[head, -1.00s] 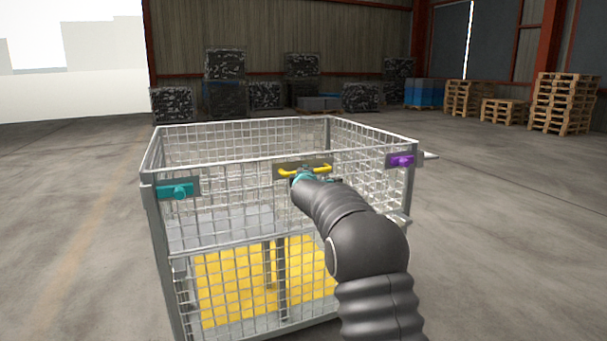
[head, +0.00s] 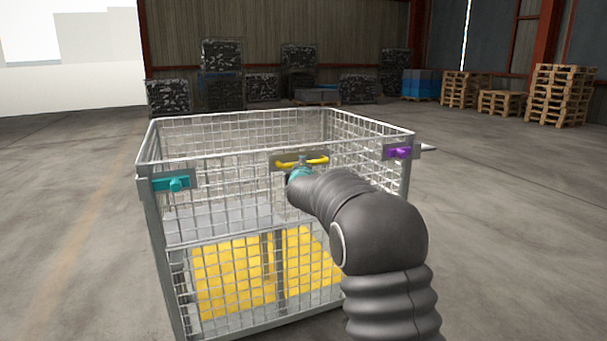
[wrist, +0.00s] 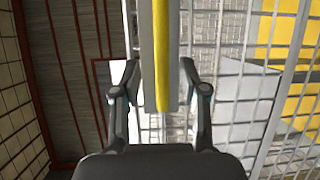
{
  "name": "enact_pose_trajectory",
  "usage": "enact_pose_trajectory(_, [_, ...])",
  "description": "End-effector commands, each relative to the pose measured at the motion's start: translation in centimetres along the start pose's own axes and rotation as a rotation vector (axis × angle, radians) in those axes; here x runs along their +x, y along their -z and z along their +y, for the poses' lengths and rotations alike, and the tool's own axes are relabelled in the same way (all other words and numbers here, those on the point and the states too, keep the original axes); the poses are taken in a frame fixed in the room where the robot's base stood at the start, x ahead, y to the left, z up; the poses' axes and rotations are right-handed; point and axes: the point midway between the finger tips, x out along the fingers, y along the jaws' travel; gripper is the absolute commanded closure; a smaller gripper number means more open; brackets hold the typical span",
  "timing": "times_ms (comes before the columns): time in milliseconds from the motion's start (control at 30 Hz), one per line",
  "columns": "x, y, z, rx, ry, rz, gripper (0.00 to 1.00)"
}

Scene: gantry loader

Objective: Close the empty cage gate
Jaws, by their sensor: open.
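The wire-mesh cage (head: 152,230) stands in front of me with no load visible inside. The upper front mesh gate (head: 222,200) looks upright between the corner posts; I cannot tell whether it is fully home. A yellow handle (head: 316,160) sits on a grey plate at its top middle. A teal latch (head: 175,184) is at the left front corner and a purple latch (head: 402,153) at the right. My gripper (head: 300,174) is at the handle, partly hidden by my arm. In the wrist view my gripper (wrist: 160,78) is open, its fingers either side of the yellow handle (wrist: 162,60), with gaps showing.
A yellow panel (head: 230,275) shows through the cage's lower mesh. Dark bales (head: 222,90), blue crates (head: 420,84) and wooden pallet stacks (head: 560,94) stand far back. The concrete floor around the cage is clear.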

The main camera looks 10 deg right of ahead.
Motion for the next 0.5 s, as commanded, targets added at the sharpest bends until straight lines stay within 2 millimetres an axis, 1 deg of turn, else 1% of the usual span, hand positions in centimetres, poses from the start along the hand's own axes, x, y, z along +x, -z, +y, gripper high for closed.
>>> enact_pose_trajectory(33, [-1.1,0.0,0.1,0.0,0.0,0.001,0.57])
enact_pose_trajectory(200, [-3.9,-0.1,0.1,-0.001,-0.001,0.0,0.57])
enact_pose_trajectory(333, [-5.4,-0.1,0.1,0.001,-0.001,-0.002,0.57])
enact_pose_trajectory(500, [-6.5,-0.1,0.0,0.001,-0.001,-0.002,0.57])
